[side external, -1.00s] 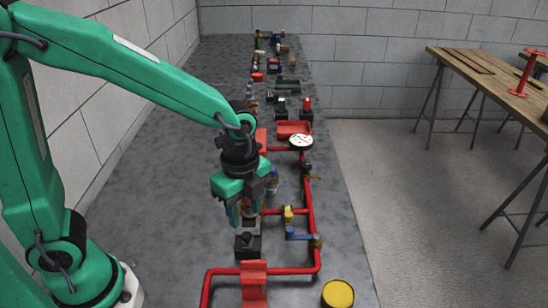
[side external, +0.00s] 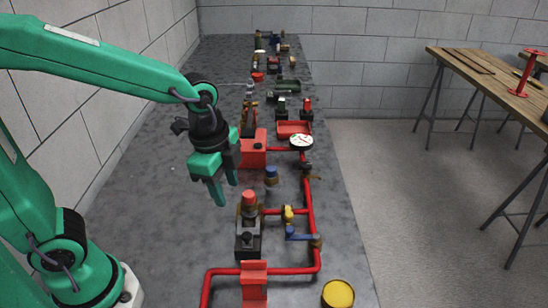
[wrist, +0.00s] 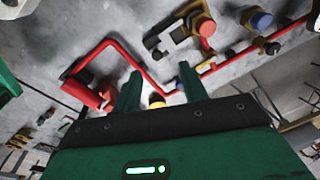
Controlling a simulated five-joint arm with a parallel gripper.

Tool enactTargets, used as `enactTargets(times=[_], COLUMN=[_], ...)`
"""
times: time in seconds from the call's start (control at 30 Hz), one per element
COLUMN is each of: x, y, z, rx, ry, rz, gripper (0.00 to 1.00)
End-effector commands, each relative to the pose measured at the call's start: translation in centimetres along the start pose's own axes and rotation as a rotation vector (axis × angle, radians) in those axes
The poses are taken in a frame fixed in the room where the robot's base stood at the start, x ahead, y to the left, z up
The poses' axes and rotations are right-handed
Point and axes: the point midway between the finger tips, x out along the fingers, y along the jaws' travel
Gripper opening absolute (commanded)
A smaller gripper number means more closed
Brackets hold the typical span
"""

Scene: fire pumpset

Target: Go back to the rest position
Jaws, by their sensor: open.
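My gripper (side external: 228,190) is green with a dark wrist. In the side external view it hangs tilted above the grey bench, left of the red piping, with its fingers apart and nothing between them. The two green fingers (wrist: 157,90) also show in the wrist view, spread apart. Below and to the right of the gripper stands a black unit with a red cap (side external: 249,198), apart from the fingers. The same red cap shows in the wrist view (wrist: 206,27).
Red pipes (side external: 309,210) with a yellow valve (side external: 288,213), a blue valve (side external: 295,235) and a white gauge (side external: 301,141) run along the bench (side external: 165,190). A yellow round part (side external: 338,293) sits at the front. The bench's left side is clear. A wooden table (side external: 490,75) stands at the right.

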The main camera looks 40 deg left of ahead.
Motion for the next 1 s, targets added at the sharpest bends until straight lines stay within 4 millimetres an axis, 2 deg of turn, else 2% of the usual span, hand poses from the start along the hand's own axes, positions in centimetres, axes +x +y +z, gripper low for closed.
enactTargets(times=[0.1, 0.3, 0.6, 0.8, 1.0], x=[-1.8, -4.3, -6.9, -7.7, -7.9], y=[0.0, 0.4, 1.6, 2.3, 2.5], z=[1.6, 4.3, 7.8, 9.2, 9.5], rx=[-0.178, -0.475, -0.901, -1.078, -1.129], ry=[0.037, 0.105, 0.228, 0.287, 0.304], rz=[-0.050, -0.120, -0.205, -0.232, -0.238], gripper=[0.43, 0.43, 0.43, 0.43, 0.43])
